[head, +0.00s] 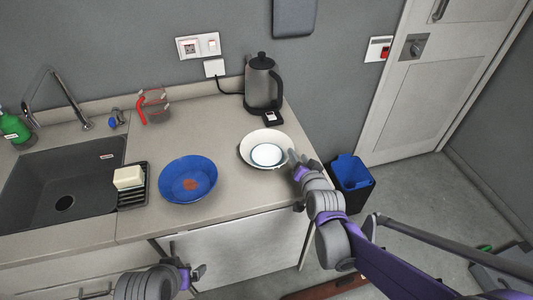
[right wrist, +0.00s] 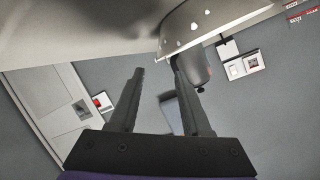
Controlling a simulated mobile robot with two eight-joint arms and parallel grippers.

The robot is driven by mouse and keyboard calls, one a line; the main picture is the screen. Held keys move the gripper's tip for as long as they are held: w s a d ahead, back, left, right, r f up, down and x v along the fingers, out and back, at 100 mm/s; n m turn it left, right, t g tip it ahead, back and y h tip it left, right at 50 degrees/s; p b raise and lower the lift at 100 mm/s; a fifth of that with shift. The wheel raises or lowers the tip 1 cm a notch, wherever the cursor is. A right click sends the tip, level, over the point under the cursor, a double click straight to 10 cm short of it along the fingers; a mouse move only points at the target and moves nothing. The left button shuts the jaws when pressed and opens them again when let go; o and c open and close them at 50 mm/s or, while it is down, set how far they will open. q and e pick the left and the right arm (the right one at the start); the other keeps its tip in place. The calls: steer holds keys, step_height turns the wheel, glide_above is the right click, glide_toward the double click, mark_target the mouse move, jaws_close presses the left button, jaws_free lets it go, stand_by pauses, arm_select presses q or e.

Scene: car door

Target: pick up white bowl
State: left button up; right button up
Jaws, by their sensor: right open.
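The white bowl (head: 252,141) stands on the counter in front of the kettle. A smaller pale round shape with a dark outline shows inside it. I cannot tell if this is its base or a separate dish. My right gripper (head: 294,159) is open and empty at the bowl's right edge. In the right wrist view, the open fingers (right wrist: 157,68) are apart, and the bowl's edge (right wrist: 195,25) is close to the right fingertip. Touch is unclear. My left gripper (head: 191,274) is low in front of the counter, away from the bowl, and its jaws are unclear.
A blue bowl (head: 188,178) sits left of the white bowl. A kettle (head: 262,80) stands behind it. A sink (head: 65,190), soap on a black rack (head: 130,180) and a measuring jug (head: 154,105) are further left. A blue-lined bin (head: 351,175) stands right of the counter.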

mark_target(290, 143)
steer(key=x, duration=0.7)
steer(key=shift+w+a+f, duration=0.2)
steer(key=shift+w, duration=0.1)
steer(key=shift+s, duration=0.1)
jaws_close()
stand_by(1.1)
